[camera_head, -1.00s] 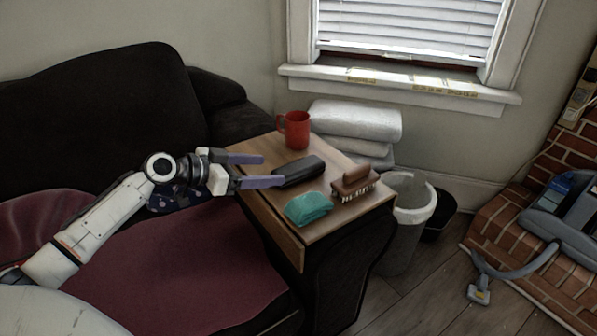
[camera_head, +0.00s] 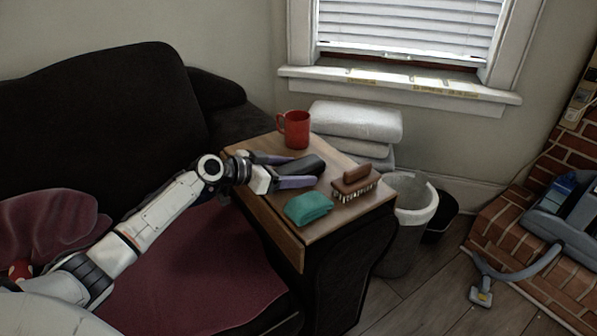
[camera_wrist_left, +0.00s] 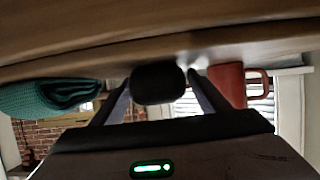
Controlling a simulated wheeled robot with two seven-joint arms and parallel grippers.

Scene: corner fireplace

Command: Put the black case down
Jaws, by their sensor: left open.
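The black case (camera_head: 304,166) lies on the wooden tray table (camera_head: 276,230) over the sofa arm. My left gripper (camera_head: 298,170) is open, with its purple-grey fingers on either side of the case's near end. In the left wrist view the case (camera_wrist_left: 158,83) shows end-on between the two fingers, close to the wooden surface; the picture is upside down. I cannot tell whether the fingers touch it. My right gripper is not in view.
On the same wooden top, a red mug (camera_head: 295,130) stands behind the case, a brown brush (camera_head: 355,184) lies to its right, and a folded teal cloth (camera_head: 308,207) lies in front. A grey bin (camera_head: 409,200) stands right of the table.

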